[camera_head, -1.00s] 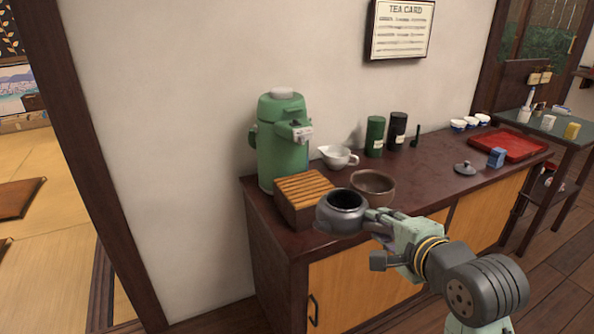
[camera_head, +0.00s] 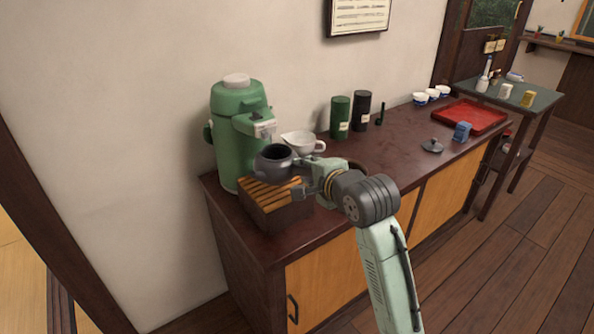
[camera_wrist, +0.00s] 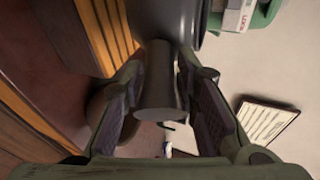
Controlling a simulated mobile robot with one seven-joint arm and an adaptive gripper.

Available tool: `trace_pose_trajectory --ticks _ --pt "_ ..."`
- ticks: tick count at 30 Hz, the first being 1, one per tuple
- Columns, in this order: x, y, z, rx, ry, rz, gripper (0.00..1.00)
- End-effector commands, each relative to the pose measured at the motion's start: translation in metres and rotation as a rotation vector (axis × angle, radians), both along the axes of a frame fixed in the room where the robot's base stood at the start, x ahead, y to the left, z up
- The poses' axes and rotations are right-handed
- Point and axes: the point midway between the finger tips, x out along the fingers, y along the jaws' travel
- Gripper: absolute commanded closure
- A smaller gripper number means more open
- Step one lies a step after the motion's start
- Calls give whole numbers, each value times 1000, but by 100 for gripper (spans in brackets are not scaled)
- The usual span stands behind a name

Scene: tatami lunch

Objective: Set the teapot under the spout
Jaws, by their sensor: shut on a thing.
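The dark grey teapot (camera_head: 273,163) is open at the top and upright in the head view. My gripper (camera_head: 306,183) is shut on its side handle (camera_wrist: 160,85), which shows between the fingers in the wrist view. The teapot is over the back of the slatted wooden box (camera_head: 268,213), just below and in front of the spout (camera_head: 264,128) of the green hot-water dispenser (camera_head: 238,150). I cannot tell whether its base touches the slats. The dispenser's label and part of its body show at the top of the wrist view (camera_wrist: 236,15).
A white pouring cup (camera_head: 304,142) stands close behind the teapot. A brown bowl (camera_head: 357,167) is partly hidden behind my arm. Green (camera_head: 340,115) and black (camera_head: 362,108) canisters stand by the wall. The teapot lid (camera_head: 432,146), a blue box (camera_head: 462,131) and a red tray (camera_head: 470,115) lie right.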

Motion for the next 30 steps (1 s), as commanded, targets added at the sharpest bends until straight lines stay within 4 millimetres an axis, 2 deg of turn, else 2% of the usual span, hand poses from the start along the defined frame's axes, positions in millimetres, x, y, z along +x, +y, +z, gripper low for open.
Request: trace_pose_trajectory --ticks 3,9,18,29,30 --pt "24 12 1 -2 0 0 100" --pt "41 20 -3 0 -2 -1 100" --pt "42 20 -37 1 0 -3 100" --pt "42 21 -42 3 -1 -1 100" --pt "42 21 -42 1 0 0 70"
